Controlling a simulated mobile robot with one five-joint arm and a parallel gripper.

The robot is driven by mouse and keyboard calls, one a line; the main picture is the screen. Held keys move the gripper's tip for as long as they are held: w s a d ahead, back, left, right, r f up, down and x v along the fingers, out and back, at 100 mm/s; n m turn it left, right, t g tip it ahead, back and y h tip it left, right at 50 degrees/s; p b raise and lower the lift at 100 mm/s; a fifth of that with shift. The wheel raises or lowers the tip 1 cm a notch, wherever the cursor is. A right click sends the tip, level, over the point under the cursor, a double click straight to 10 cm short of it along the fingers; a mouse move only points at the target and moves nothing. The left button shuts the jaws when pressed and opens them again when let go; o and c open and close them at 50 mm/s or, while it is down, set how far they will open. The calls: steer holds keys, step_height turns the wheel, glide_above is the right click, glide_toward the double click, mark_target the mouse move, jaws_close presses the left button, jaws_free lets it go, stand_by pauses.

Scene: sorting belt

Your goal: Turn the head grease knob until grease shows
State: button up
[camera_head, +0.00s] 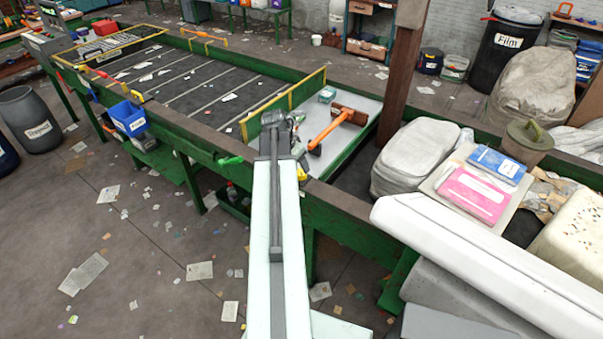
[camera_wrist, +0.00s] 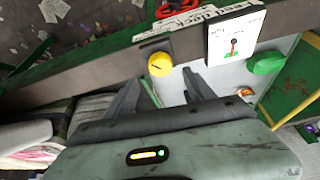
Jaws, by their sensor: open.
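A round yellow knob (camera_wrist: 160,64) sits on the belt's side rail in the wrist view. I cannot tell from markings which knob is the head grease knob. My gripper (camera_wrist: 163,80) is open and empty, with its fingertips close to the yellow knob; contact cannot be told. No grease can be made out. In the head view my gripper (camera_head: 274,122) is over the rail, and a yellow part (camera_head: 302,172) shows beside my arm.
An orange-handled tool (camera_head: 335,126) lies on the grey plate (camera_head: 365,108) past the rail. A blue bin (camera_head: 128,118) hangs on the rail further left. Pale bulky sacks (camera_head: 415,155) stand at the right. The floor at the left is open, with scattered paper.

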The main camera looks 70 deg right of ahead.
mark_target(302, 172)
steer(key=b+x, duration=0.4)
steer(key=x, duration=0.2)
steer(key=shift+f+b, duration=0.15)
steer(key=shift+b, duration=0.2)
jaws_close()
steer(key=shift+d, duration=0.1)
steer(key=c, duration=1.3)
jaws_free()
steer(key=shift+c, duration=0.2)
